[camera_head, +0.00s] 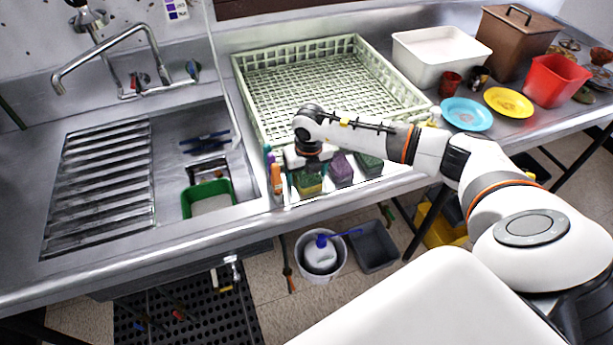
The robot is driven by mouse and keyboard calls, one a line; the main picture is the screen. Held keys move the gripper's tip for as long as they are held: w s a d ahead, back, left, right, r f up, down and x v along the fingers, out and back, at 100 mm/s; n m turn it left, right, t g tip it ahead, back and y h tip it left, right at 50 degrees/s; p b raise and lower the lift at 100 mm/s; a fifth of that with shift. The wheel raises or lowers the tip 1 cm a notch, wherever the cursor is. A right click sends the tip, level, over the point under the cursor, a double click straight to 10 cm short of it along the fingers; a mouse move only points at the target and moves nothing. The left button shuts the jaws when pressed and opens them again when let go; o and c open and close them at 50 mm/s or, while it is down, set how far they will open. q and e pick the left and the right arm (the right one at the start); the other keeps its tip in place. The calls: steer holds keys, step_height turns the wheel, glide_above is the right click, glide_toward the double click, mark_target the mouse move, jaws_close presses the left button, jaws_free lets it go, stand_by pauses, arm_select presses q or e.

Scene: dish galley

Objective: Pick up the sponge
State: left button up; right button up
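Three sponges stand in a row on a white tray (318,199) at the front edge of the counter: a yellow-and-green sponge (309,186), a purple sponge (341,169) and a dark green sponge (369,163). My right gripper (308,178) points down over the yellow-and-green sponge, the leftmost one. Its fingers look spread to either side of it. The gripper hides the sponge's top, and I cannot tell whether the fingers touch it. My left gripper is not in view.
Small bottles (275,176) stand close to the gripper's left. A pale green dish rack (250,112) lies behind. The sink (165,128) with a green-rimmed tub (186,203) is left. A white tub (432,72), blue plate (466,114) and yellow plate (508,102) are right.

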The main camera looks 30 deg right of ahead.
steer(key=c, duration=0.9)
steer(key=shift+r, duration=0.15)
step_height(320, 180, up, 18)
steer(key=b, duration=0.3)
steer(key=shift+o, duration=0.9)
steer(key=shift+c, duration=0.6)
